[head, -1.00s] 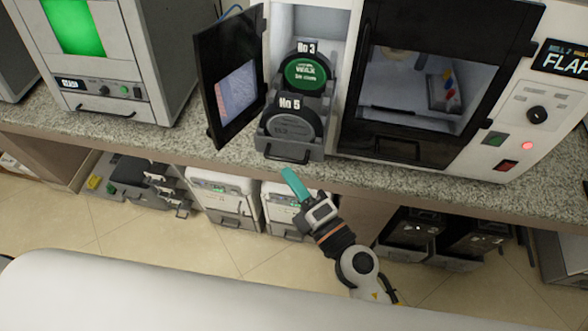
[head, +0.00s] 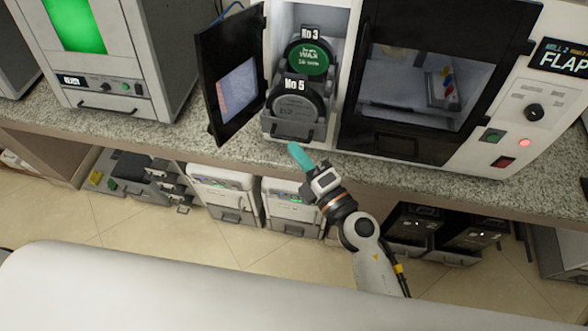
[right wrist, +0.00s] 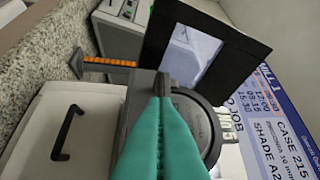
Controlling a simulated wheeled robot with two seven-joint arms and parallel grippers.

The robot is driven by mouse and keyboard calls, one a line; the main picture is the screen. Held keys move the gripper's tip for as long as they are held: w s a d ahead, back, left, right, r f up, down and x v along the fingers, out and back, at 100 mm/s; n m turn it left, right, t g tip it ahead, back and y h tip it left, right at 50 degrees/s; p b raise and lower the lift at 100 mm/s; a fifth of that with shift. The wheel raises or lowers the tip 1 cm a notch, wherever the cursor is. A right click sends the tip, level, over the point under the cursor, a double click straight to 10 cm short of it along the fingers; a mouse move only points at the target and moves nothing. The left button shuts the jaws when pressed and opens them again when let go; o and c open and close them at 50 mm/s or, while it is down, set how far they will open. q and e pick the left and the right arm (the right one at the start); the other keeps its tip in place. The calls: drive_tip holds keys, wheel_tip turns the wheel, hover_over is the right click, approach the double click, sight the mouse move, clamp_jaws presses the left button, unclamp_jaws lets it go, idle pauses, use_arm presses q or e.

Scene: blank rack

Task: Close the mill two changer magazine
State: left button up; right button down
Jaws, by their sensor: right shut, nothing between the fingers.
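The mill two changer magazine (head: 312,128) is a grey slide in the open bay at the left of the mill. It carries a green disc marked No 3 (head: 307,60) and a grey disc marked No 5 (head: 291,104). Its front handle faces the bench edge. My right gripper (head: 298,154) has teal fingers, shut and empty, just in front of the magazine's front. I cannot tell if they touch it. In the right wrist view the shut fingers (right wrist: 160,125) partly hide the grey disc (right wrist: 205,125). My left gripper is not in view.
The black changer door (head: 232,75) stands open to the left of the bay. The mill's dark window door (head: 415,90) is shut at the right. A machine with a green screen (head: 75,25) stands at the left. Granite bench (head: 175,142) is clear between them.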

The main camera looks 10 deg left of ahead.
drive_tip(key=w, duration=0.5)
drive_tip(key=w+b, duration=0.1)
drive_tip(key=w, duration=0.4)
drive_tip(key=w+b, duration=0.1)
drive_tip(key=w, duration=0.5)
drive_tip(key=shift+w+d+f, duration=0.1)
drive_tip(key=shift+d, duration=0.2)
drive_tip(key=shift+w+b, duration=0.3)
drive_tip(key=shift+w, duration=0.55)
drive_tip(key=shift+d+r, duration=0.1)
drive_tip(key=shift+r, duration=0.15)
drive_tip(key=shift+w+r, duration=0.1)
drive_tip(key=shift+r, duration=0.1)
drive_tip(key=shift+d+f, duration=0.1)
